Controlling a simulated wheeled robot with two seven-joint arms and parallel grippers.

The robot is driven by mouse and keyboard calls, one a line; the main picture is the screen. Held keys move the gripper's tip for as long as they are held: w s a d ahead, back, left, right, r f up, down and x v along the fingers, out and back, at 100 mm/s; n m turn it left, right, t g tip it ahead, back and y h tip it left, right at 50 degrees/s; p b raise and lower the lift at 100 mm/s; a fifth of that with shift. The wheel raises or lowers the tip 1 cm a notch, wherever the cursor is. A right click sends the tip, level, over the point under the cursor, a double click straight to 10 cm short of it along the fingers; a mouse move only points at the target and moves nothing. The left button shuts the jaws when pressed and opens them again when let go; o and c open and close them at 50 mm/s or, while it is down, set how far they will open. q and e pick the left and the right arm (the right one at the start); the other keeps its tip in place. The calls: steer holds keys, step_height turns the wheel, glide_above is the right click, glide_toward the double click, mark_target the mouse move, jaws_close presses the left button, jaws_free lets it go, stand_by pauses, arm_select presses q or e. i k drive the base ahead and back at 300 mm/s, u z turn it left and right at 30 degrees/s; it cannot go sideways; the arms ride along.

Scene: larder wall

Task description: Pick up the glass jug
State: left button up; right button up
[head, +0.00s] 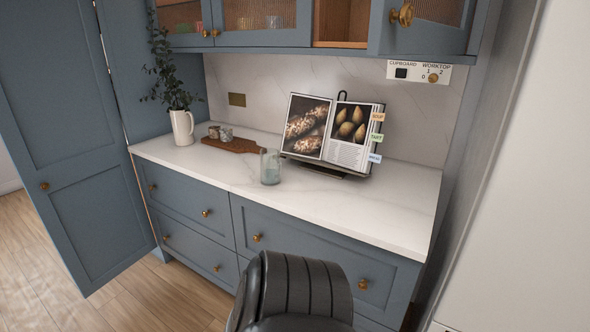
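The glass jug (270,167) stands upright on the white worktop, near its front edge and left of the open cookbook. It is clear with a slightly green-blue tint, and I cannot make out a handle. Nothing covers it from this view. Neither of my grippers shows in the head view.
An open cookbook (351,138) on a stand is behind and right of the jug. A wooden board (232,144) with small cups (225,134) lies to its left, beyond it a white pitcher (183,127) with leafy stems. The right worktop (400,205) is clear. An upper cupboard door (425,30) stands open.

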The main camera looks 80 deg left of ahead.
mark_target(270, 163)
steer(key=u, duration=0.05)
steer(key=i, duration=1.1)
steer(key=u, duration=1.8)
